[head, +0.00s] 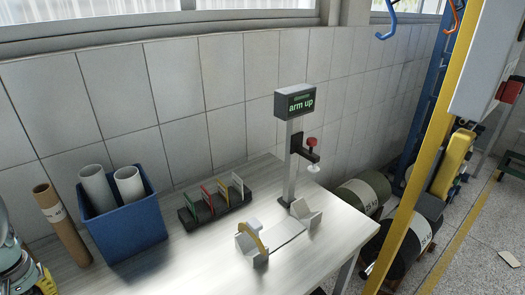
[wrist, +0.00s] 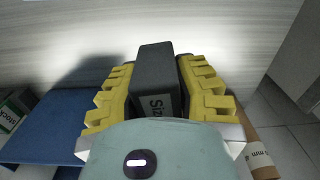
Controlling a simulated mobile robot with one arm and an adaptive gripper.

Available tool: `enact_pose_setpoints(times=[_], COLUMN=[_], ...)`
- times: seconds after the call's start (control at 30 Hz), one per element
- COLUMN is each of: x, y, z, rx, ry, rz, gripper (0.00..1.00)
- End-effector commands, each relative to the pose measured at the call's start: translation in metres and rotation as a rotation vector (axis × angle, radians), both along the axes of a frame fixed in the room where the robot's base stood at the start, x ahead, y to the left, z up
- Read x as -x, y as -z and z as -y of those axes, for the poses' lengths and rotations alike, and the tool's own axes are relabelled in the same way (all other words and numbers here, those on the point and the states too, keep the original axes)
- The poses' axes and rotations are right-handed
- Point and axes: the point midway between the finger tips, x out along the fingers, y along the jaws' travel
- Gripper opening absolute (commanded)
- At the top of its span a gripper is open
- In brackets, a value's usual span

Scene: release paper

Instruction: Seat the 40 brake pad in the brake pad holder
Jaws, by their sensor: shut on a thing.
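In the wrist view, my gripper (wrist: 157,64), with yellow stepped fingers, is shut on a dark grey block (wrist: 153,75). The block's pale label reads "Siz"; the rest, including any number, is hidden, so I cannot confirm it is the 40 brake pad. Part of my arm (head: 14,262) shows at the left edge of the head view, where the block does not show. I cannot tell which part is the brake pad holder.
A blue bin (head: 135,232) with pale tubes and a brown roll (head: 62,212) stand at the bench's left. A black rack (head: 196,215) holds several coloured cards. Two V-shaped blocks (head: 306,214), one under a yellow arc (head: 254,236), sit near the post. Bare bench (head: 205,270) lies in front.

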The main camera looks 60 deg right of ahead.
Motion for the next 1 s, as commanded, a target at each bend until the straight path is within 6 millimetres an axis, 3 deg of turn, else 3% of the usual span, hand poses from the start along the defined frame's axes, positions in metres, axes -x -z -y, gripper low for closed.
enact_pose_setpoints(times=[0.03,0.2,0.43,0.6,1.0], x=[-0.015,-0.047,-0.074,-0.079,-0.073], y=[-0.015,-0.067,-0.145,-0.198,-0.299], z=[0.002,0.003,0.004,0.004,0.001], rx=[0.002,0.008,0.017,0.023,0.016], ry=[-0.017,-0.082,-0.145,-0.172,-0.193], rz=[0.012,0.012,0.010,0.006,0.002], gripper=[0.00,0.00,0.00,0.00,0.00])
